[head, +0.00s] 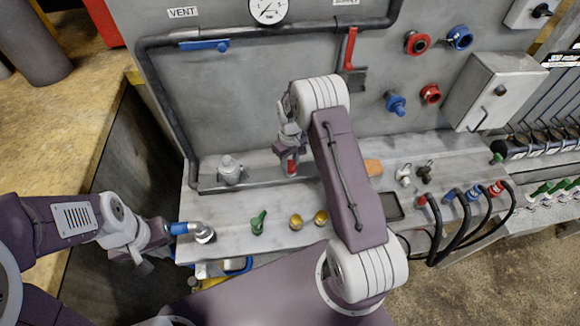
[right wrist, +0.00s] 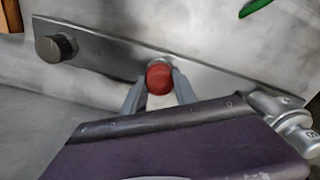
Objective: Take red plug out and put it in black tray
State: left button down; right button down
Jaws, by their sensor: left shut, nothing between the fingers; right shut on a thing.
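The red plug (head: 291,168) is on the bench's metal rail, below the grey back panel. My right gripper (head: 290,150) reaches down to it and is shut on it. In the right wrist view, the red plug (right wrist: 159,78) sits between the two fingers (right wrist: 158,92), with its metal collar against the rail. A dark, flat rectangular tray (head: 392,207) lies on the bench, partly hidden by my right arm. My left gripper (head: 160,243) is shut and empty, at the left end of the bench by a blue-handled metal fitting (head: 190,230).
A green-handled valve (head: 258,222) and two brass fittings (head: 308,220) stand along the bench front. A grey fitting (head: 230,170) is left of the plug. Black hoses (head: 462,218) arch at the right. A dark knob (right wrist: 55,48) is on the rail.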

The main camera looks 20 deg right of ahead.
jog(key=n, duration=0.5)
jog(key=n, duration=0.5)
jog(key=shift+n, duration=0.3)
jog(key=n, duration=0.5)
jog(key=n, duration=0.5)
jog(key=shift+p, duration=0.35)
jog(key=c, duration=0.9)
grip_release()
